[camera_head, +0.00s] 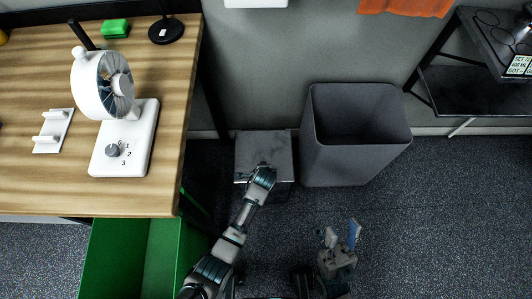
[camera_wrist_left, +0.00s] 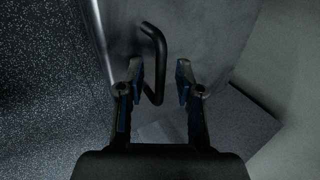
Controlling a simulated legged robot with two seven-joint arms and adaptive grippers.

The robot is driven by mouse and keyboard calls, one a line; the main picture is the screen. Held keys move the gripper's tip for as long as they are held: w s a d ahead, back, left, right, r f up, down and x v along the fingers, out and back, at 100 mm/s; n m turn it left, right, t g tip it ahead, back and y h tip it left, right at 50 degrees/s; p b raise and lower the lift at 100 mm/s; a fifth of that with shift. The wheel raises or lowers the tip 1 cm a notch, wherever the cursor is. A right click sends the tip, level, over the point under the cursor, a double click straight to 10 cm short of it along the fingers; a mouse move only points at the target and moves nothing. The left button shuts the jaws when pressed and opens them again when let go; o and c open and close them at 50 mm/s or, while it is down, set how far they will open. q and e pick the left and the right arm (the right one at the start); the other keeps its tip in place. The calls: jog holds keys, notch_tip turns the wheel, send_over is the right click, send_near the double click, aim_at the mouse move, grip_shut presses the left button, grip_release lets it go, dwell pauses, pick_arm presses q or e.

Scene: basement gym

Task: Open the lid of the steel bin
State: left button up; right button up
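The steel bin (camera_head: 264,148) is a low grey metal box against the back wall, its flat top level and looking closed. My left gripper (camera_head: 262,177) is at the bin's front edge, and its arm hides part of the front. In the left wrist view a bent dark handle (camera_wrist_left: 159,52) stands out from the bin's grey metal face (camera_wrist_left: 200,30). My left gripper (camera_wrist_left: 157,82) is open there, its fingers apart with the handle's lower part between them; I cannot tell whether they touch it. My right gripper (camera_head: 341,236) is open and empty above the carpet.
A tall dark grey open bin (camera_head: 355,165) stands just right of the steel bin. A wooden desk (camera_head: 40,190) with a white fan (camera_head: 103,85) is at left, a green container (camera_head: 120,260) below it. A black shelf (camera_head: 465,92) stands at right. Carpet at lower right is clear.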

dwell(0.7)
pick_arm(q)
jog(key=shift+r+p, duration=0.1)
jog(key=shift+p, duration=0.2)
grip_shut()
